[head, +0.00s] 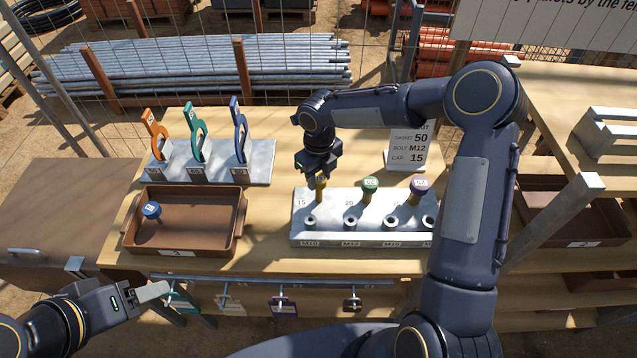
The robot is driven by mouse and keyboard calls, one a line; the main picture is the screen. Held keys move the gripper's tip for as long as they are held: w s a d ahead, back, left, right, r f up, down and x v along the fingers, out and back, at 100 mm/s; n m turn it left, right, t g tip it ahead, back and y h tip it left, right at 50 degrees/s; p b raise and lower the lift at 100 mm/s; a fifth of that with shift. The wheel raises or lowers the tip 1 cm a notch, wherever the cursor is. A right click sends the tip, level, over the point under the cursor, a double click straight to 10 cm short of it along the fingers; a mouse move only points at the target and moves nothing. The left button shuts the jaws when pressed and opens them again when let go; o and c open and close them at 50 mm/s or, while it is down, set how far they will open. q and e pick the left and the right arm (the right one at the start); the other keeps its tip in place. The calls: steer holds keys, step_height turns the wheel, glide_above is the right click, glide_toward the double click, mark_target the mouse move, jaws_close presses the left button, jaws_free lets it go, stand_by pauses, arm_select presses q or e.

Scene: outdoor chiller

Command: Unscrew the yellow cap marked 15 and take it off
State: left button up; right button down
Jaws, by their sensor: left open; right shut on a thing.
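The yellow cap (320,187) stands at the left end of the grey metal block (370,240), by the number 15. My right gripper (319,174) comes down from above and is shut on the cap, hiding its top. I cannot tell from this view whether the cap is still threaded on its post. My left gripper (155,292) is open and empty, low at the left, in front of the table's front edge and well away from the block.
A green cap (370,185) and a purple cap (419,186) stand on the same block. A brown tray (240,225) holding a blue cap (151,210) lies left. Behind it, a rack (262,160) holds coloured wrenches. A sign (408,150) reads gasket 50, bolt M12, cap 15.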

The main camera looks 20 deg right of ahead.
mark_target(319, 178)
steer(key=shift+r, duration=0.4)
steer(key=shift+r, duration=2)
steer(key=c, duration=1.6)
jaws_free()
jaws_close()
